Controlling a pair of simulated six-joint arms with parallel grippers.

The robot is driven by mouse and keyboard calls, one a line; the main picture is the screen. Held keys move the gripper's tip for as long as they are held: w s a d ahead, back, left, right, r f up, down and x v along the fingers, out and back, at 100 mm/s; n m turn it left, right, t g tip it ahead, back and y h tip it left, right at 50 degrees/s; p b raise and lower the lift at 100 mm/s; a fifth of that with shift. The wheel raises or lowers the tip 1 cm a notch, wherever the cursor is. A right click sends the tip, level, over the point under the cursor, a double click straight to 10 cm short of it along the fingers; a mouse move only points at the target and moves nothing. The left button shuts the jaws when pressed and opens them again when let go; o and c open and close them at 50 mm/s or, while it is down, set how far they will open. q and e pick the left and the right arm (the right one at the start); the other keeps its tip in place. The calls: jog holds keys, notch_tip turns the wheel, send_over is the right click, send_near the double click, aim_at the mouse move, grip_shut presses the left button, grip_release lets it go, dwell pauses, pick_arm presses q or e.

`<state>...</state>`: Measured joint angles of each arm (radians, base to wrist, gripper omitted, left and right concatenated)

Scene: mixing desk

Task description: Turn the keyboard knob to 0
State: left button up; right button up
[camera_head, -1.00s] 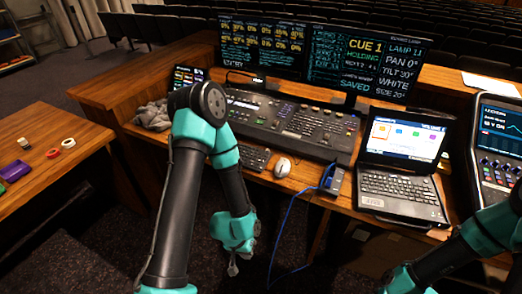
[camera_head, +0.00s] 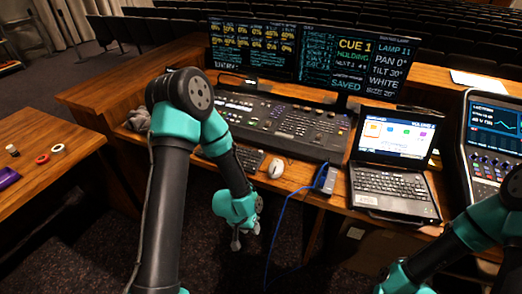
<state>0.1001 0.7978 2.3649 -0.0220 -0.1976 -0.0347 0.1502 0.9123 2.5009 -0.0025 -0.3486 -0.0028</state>
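A small dark keyboard (camera_head: 246,157) lies on the wooden desk, left of a white mouse. My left arm covers its left part. Its knob is too small or hidden to make out. My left gripper (camera_head: 236,242) hangs in front of the desk's front edge, below the keyboard and apart from it. Its fingers point down and are too small to show whether they are open or shut. My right arm comes in at the lower right. The wrist of my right gripper (camera_head: 402,280) shows at the bottom edge, and its fingertips are cut off.
The mouse (camera_head: 276,168) sits right of the keyboard. A grey box with a blue cable (camera_head: 326,180), an open laptop (camera_head: 392,185) and a console (camera_head: 490,150) stand further right. A large control desk (camera_head: 280,125) and monitors (camera_head: 300,50) are behind. A side table (camera_head: 40,170) is at left.

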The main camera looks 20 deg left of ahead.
pick_arm(q)
jog(key=shift+o, duration=0.5)
jog(key=shift+m+t, duration=0.7)
jog(key=shift+t, duration=0.1)
jog(key=w+r, duration=1.1)
jog(key=shift+w+a, duration=0.25)
jog(key=shift+a, duration=0.1)
jog(key=w+r+m, duration=0.2)
jog(key=w, duration=0.1)
jog(key=w+a+r+m+g, duration=0.1)
jog(key=w+r+m, duration=0.1)
jog(key=w, duration=0.2)
jog(key=w+r+m, duration=0.2)
jog(key=w+m, duration=0.1)
jog(key=shift+w+a+r+g+y, duration=0.2)
jog(key=shift+a+r+g+y, duration=0.1)
jog(key=shift+y, duration=0.1)
jog(key=w+a+r+m+g+y, duration=0.1)
jog(key=w+a+r+m+y, duration=0.15)
jog(key=w+r+m, duration=0.35)
notch_tip(320, 180, up, 6)
jog(key=m+g, duration=0.1)
jog(key=m, duration=0.1)
send_over(261, 150)
jog(key=shift+s+r+y, duration=0.1)
jog(key=shift+r+y, duration=0.1)
jog(key=shift+y, duration=0.05)
notch_tip(261, 150, down, 18)
jog(key=shift+r, duration=0.25)
